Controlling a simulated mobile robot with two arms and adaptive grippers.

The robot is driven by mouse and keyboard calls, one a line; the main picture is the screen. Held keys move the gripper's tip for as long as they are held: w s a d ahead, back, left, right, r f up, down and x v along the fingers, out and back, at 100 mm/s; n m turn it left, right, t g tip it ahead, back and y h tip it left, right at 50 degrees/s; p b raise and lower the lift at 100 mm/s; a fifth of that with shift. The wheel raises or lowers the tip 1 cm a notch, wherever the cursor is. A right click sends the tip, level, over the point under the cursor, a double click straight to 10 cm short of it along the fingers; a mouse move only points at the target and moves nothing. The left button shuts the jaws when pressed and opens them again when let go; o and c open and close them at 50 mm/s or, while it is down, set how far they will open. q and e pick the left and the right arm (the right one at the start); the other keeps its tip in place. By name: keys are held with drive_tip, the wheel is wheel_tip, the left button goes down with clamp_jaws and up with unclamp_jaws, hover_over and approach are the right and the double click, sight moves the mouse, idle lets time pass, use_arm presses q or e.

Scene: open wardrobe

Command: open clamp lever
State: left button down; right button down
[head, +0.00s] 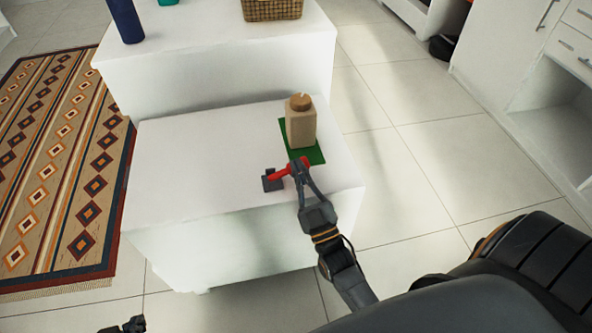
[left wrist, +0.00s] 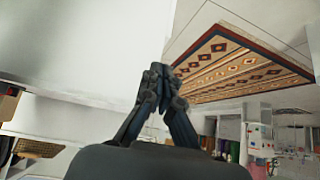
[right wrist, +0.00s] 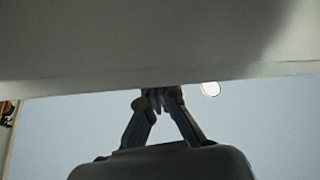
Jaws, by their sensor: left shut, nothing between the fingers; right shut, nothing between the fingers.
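The clamp has a small dark grey base (head: 271,184) and a red lever (head: 282,172), on the front right of the low white block's top in the head view. The lever runs from the base rightward to my right gripper (head: 299,167). The right gripper's shut, empty fingertips overlap the lever's right end; I cannot tell whether they touch it. The right wrist view shows these fingertips (right wrist: 160,97) together below a pale edge, with no clamp visible. My left gripper (head: 133,326) shows at the bottom left edge of the head view, and its fingers (left wrist: 160,75) are shut and empty.
The low white block (head: 200,170) is otherwise clear. A taller block (head: 220,70) behind holds a basket (head: 272,9) and a dark blue bottle (head: 126,20).

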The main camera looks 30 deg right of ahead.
use_arm(q)
drive_tip(key=shift+w+d+r+t, duration=0.2)
drive_tip(key=shift+w+r+t, duration=0.1)
drive_tip(key=shift+w, duration=0.3)
use_arm(e)
drive_tip(key=shift+d+f+m+h, duration=0.15)
drive_tip(key=shift+m+h, duration=0.25)
drive_tip(key=shift+m, duration=0.1)
use_arm(q)
drive_tip(key=shift+s, duration=0.1)
